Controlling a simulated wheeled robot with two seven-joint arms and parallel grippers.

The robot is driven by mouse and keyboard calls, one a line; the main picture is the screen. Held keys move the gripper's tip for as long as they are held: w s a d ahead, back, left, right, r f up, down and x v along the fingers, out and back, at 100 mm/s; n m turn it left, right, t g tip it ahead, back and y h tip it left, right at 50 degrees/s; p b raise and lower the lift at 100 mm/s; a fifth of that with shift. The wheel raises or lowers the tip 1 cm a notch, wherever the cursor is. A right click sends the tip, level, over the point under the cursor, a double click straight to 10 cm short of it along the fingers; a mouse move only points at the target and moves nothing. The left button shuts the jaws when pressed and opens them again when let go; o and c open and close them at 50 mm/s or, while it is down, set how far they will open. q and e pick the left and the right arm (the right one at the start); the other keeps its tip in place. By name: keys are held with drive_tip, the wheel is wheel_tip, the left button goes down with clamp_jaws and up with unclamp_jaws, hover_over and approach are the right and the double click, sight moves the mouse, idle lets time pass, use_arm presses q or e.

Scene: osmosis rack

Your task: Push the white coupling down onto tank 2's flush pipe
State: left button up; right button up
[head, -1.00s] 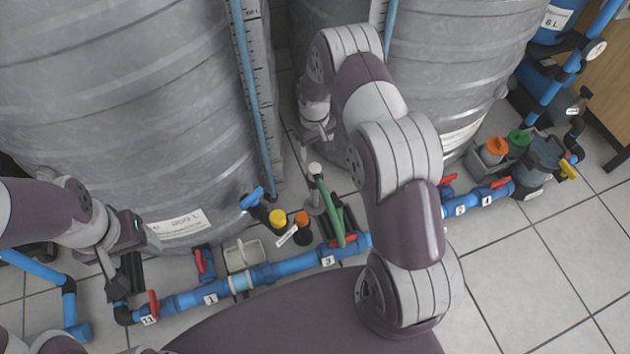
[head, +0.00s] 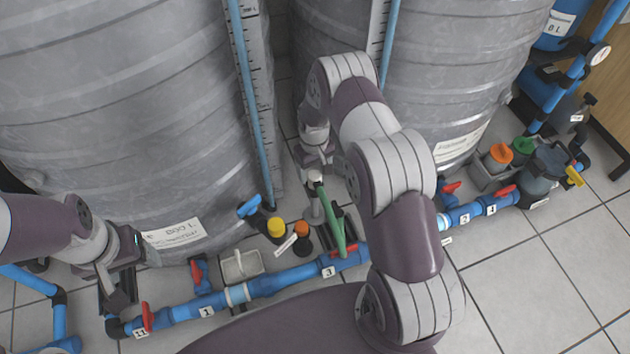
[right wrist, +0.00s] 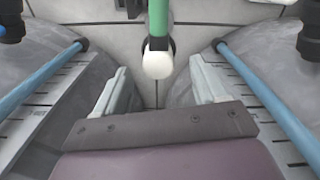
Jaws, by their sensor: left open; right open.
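The white coupling (head: 316,177) sits at the upper end of a green hose (head: 333,215), in the gap between the two big grey tanks. In the right wrist view, the white coupling (right wrist: 157,64) lies between the spread fingers of my right gripper (right wrist: 160,72), with clear space on both sides. In the head view, my right gripper (head: 315,162) is open just above and behind the coupling. I cannot tell whether the coupling is seated on a pipe, as what is under it is mostly hidden. My left gripper (head: 122,288) is open and empty at the lower left.
Blue piping with red-handled valves (head: 290,278) runs along the floor in front of the tanks. Yellow-capped (head: 276,227) and orange-capped (head: 301,229) parts stand left of the hose. My right arm hides part of the piping. Tiled floor (head: 540,270) is free at the right.

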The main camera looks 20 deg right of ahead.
sight(315, 176)
drive_tip(key=shift+f, duration=0.1)
wheel_tip(315, 176, down, 5)
drive_tip(key=b, duration=0.4)
drive_tip(key=shift+d+f, duration=0.1)
drive_tip(key=c, duration=1.1)
drive_tip(key=shift+c, duration=0.2)
